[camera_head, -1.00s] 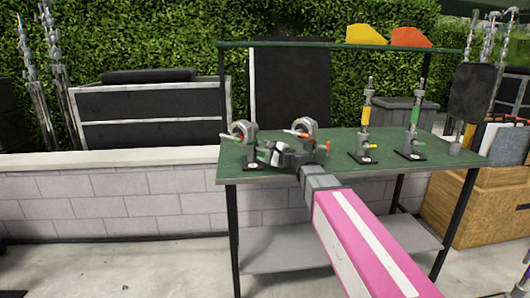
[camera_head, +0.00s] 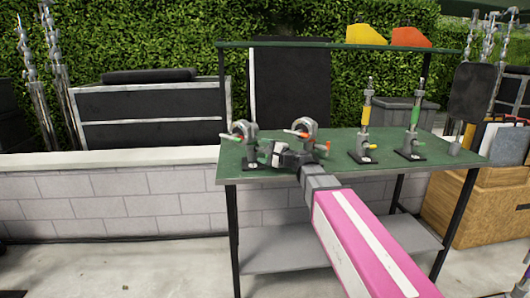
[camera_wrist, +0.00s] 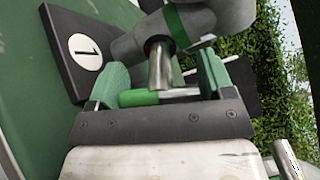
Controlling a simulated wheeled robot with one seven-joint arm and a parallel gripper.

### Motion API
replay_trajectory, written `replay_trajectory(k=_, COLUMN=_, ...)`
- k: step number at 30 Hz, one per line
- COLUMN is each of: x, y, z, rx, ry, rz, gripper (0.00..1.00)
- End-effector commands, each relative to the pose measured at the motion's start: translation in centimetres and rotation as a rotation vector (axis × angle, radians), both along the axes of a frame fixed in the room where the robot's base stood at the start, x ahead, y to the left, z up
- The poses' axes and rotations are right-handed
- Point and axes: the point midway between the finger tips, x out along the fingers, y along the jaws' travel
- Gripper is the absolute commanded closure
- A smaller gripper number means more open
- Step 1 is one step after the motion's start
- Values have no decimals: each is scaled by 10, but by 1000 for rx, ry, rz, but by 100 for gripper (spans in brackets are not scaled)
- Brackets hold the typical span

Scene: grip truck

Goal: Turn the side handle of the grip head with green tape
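The grip head with green tape (camera_head: 246,141) stands upright at the left of the green table, on a black base marked 1 (camera_wrist: 85,52). In the wrist view its grey body carries a green tape band (camera_wrist: 189,19). A metal stem (camera_wrist: 160,65) comes from it toward my gripper, and the side handle (camera_wrist: 140,98), with a green end, lies crosswise at the stem. My gripper (camera_wrist: 162,80) has its two green fingers apart, with the stem and handle between them. I cannot tell whether either fingertip touches the handle. In the head view my gripper (camera_head: 268,151) is beside the grip head.
Another grip head with orange parts (camera_head: 306,130) stands just right, behind my wrist. Two upright posts, one with yellow (camera_head: 365,115) and one with green (camera_head: 413,125), stand farther right. The table (camera_head: 340,143) has an upper rail; a low wall (camera_head: 130,195) runs to its left.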

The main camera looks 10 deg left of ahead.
Motion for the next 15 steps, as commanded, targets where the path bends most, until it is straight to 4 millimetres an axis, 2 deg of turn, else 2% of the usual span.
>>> replay_trajectory(k=4, x=-1, y=-2, z=0, rx=0, ry=0, rz=0, gripper=26)
replay_trajectory(k=8, x=-8, y=-11, z=0, rx=1, ry=1, rz=-2, gripper=26)
replay_trajectory(k=15, x=-31, y=-49, z=0, rx=0, ry=0, rz=-2, gripper=26)
